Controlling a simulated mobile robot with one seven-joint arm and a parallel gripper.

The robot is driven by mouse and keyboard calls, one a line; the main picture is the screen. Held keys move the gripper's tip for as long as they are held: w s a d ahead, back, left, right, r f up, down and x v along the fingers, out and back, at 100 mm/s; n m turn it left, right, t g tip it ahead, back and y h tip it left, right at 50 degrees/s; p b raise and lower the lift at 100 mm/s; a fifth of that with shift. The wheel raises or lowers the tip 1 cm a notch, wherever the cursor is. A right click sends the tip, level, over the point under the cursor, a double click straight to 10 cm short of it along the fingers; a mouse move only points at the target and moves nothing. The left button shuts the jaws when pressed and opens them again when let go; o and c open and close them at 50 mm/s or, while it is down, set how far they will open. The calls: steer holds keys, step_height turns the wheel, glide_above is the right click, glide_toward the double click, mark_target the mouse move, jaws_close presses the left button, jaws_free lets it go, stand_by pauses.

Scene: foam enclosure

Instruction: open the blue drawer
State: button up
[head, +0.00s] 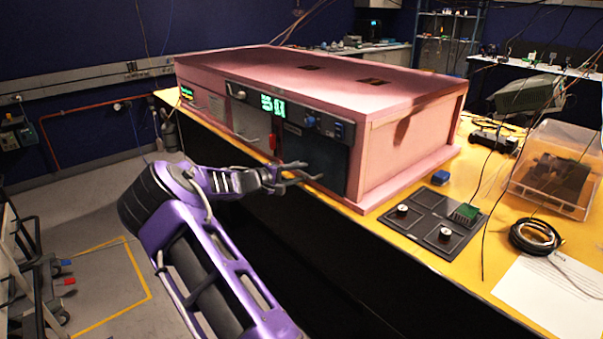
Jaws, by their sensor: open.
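The pink foam enclosure (400,150) stands on the yellow bench top. A dark blue panel (325,160) at the right end of its front looks like the blue drawer. It appears flush with the front. Its handle cannot be made out clearly. My gripper (312,171) is open and empty, with its fingers pointing right, in front of the lower part of this panel. The fingers overlap the panel in the picture; whether they touch it cannot be told. My gripper and wrist hide a little of the panel's lower left.
A red part (274,141) sits on the front, left of the dark panel. Above are a green display (272,105) and blue controls. A black plate with knobs (432,222), a small blue block (440,177) and a clear box (553,170) occupy the bench at right.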

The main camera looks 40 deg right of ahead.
steer(key=shift+d+f, duration=0.15)
steer(key=shift+d, duration=0.45)
jaws_close()
stand_by(1.1)
